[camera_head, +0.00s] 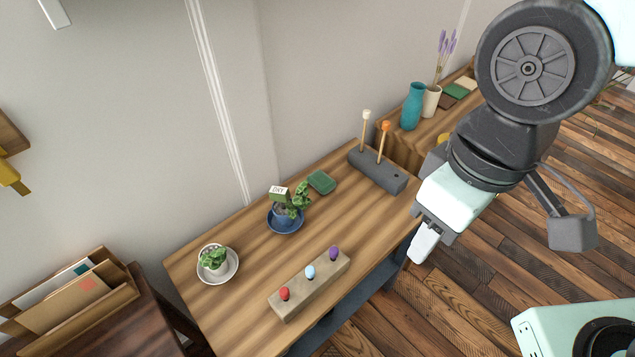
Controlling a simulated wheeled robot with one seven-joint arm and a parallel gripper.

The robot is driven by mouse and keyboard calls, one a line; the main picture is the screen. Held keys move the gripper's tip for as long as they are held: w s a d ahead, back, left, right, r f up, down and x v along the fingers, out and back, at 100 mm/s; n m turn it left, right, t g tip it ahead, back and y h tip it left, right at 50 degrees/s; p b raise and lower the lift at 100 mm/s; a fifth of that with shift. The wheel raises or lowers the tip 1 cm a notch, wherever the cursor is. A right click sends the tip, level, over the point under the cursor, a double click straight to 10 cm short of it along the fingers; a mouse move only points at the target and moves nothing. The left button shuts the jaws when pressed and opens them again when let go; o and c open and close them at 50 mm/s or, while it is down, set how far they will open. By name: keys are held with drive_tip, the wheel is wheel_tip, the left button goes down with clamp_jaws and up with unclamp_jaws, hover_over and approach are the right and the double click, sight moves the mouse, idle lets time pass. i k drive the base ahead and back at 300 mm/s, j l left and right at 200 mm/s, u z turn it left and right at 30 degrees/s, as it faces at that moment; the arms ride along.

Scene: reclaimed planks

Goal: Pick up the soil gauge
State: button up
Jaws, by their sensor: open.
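A small pale tag reading "DRY" (278,191), which looks like the soil gauge, stands at a leafy plant in a blue pot (283,216). The pot sits on a blue saucer (285,229) near the middle of the wooden table (235,300). The leaves and pot hide the tag's lower part. My gripper (422,245) is open and empty, pointing down by the table's right edge, well to the right of the plant and apart from it.
A block with red, light blue and purple knobs (310,286) lies at the front. A dark block (370,172) holds two upright sticks at the back right. A green pad (321,182) and a potted plant on a white saucer (216,264) flank the blue pot.

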sight(282, 196)
drive_tip(key=u, duration=0.75)
